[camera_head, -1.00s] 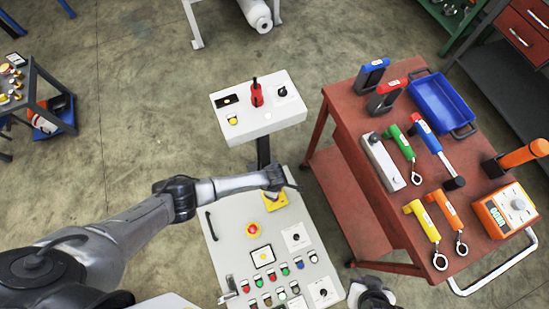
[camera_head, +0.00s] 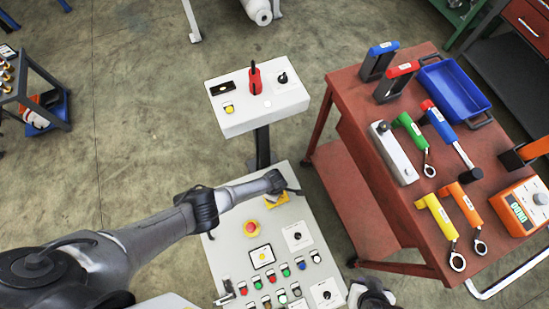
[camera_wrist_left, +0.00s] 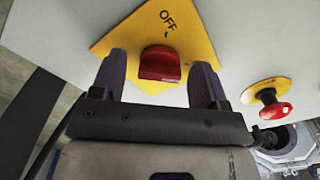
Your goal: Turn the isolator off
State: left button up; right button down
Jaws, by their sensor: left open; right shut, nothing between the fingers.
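The isolator is a red knob (camera_wrist_left: 160,65) on a yellow plate marked OFF (camera_wrist_left: 180,28) in the left wrist view. My left gripper (camera_wrist_left: 161,72) is open, with one dark finger on each side of the knob. I cannot tell whether the fingers touch it. In the head view the yellow plate (camera_head: 277,202) shows at the top of the grey control panel (camera_head: 228,254), and my left gripper (camera_head: 288,187) reaches over it and hides the knob. My right gripper (camera_head: 370,293) is shut and empty at the bottom edge, beside the panel.
A red emergency button (camera_head: 251,228) sits below the isolator; it also shows in the left wrist view (camera_wrist_left: 275,108). Switches and several coloured buttons fill the lower panel. A white control box (camera_head: 277,117) stands behind. A red tool cart (camera_head: 352,108) stands close at the right.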

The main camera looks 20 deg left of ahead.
pick_arm(q)
jog(key=c, duration=0.9)
